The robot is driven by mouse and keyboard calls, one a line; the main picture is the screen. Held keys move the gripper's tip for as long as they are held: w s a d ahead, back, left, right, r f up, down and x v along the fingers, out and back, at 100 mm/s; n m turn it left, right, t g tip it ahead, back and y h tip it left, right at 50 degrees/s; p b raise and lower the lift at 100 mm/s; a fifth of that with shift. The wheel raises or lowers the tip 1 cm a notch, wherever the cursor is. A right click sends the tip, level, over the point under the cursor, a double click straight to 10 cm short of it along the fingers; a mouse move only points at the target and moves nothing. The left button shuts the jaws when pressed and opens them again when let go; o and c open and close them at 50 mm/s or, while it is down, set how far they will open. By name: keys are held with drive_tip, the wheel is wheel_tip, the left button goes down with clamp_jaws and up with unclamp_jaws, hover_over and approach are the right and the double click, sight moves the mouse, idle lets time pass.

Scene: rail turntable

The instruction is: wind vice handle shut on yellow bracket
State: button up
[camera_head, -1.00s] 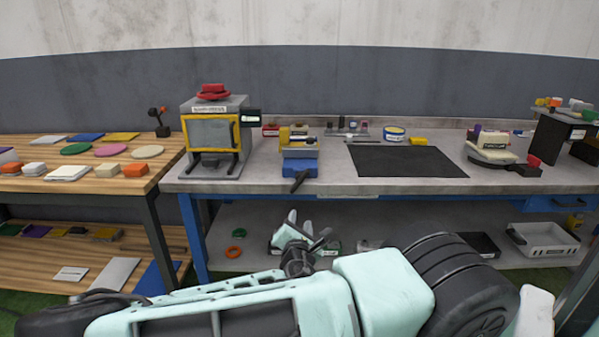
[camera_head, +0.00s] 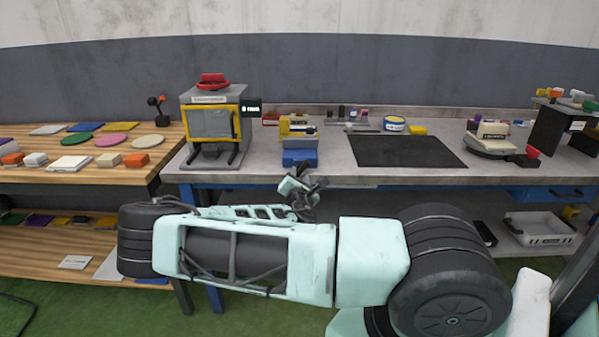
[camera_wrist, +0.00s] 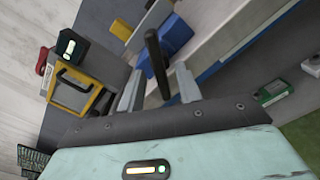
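The vice (camera_head: 299,157) has a blue base and stands at the front edge of the grey bench. It also shows in the wrist view (camera_wrist: 176,38). The yellow bracket (camera_head: 285,126) is at the top of the vice, on its left side. My gripper (camera_head: 302,182) is in front of the vice. Its two fingers are apart, one on each side of the handle in the wrist view. I see no clear contact with the handle.
A grey machine with a yellow-framed door (camera_head: 209,124) stands left of the vice. A dark mat (camera_head: 405,151) lies to its right, mostly clear. The bench's front edge and blue rail (camera_wrist: 225,58) run close to my gripper. A wooden table (camera_head: 90,174) stands at the left.

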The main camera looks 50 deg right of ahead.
drive_tip(key=shift+x, duration=1)
drive_tip(key=c, duration=0.7)
drive_tip(key=shift+c, duration=0.2)
drive_tip(key=shift+m, duration=0.3)
